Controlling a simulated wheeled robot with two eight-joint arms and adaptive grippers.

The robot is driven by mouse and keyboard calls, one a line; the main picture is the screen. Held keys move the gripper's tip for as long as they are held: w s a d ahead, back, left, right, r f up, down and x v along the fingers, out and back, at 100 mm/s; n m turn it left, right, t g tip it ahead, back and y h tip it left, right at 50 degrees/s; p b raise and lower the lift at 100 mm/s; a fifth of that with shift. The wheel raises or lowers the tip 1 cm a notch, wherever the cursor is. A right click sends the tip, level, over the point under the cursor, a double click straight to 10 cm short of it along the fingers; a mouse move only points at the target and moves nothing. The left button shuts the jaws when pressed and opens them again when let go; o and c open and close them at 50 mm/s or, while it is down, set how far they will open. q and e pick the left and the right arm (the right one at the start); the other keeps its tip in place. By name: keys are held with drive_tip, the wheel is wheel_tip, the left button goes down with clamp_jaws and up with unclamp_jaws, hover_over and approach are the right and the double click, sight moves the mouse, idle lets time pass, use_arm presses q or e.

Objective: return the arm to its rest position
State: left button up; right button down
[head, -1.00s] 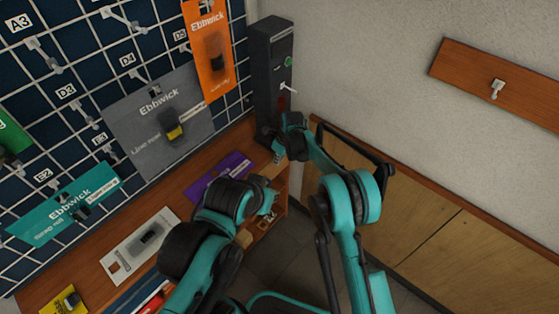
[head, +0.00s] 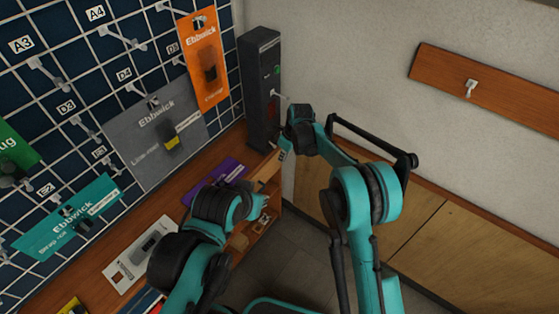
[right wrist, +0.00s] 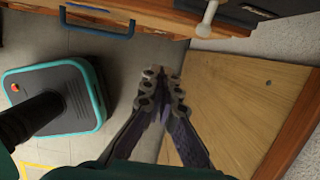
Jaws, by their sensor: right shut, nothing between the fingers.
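My right arm (head: 368,250) rises on the right of the head view and bends over to its wrist (head: 300,118), in front of the dark upright device. My left arm (head: 185,270) comes in from the lower left and is folded over the bench's edge. Its gripper end (head: 262,212) is small and partly hidden, so its fingers cannot be made out.
A dark upright device (head: 260,88) stands at the bench corner. Hanging packs, including an orange one (head: 205,90), fill the pegboard on the left. A purple pack (head: 205,185) lies on the bench. Wooden cabinet panels (head: 430,230) run along the right wall.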

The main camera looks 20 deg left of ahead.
drive_tip(key=shift+d+r, duration=0.2)
drive_tip(key=shift+r, duration=0.35)
drive_tip(key=s+d+r+n+t, duration=0.1)
drive_tip(key=s+d+r+n, duration=0.35)
drive_tip(key=d+r, duration=0.5)
drive_tip(key=s+d+r+n+t, duration=0.2)
drive_tip(key=s+d+r+n, duration=0.25)
drive_tip(key=d+r, duration=0.55)
drive_tip(key=s+d+f+n+t+h, duration=0.2)
drive_tip(key=s+d+n+t, duration=0.1)
drive_tip(key=s+d+n, duration=1)
drive_tip(key=s+d, duration=0.4)
drive_tip(key=s, duration=0.3)
drive_tip(key=shift+s+h, duration=0.15)
drive_tip(key=shift+h, duration=0.15)
drive_tip(key=shift+d, duration=0.1)
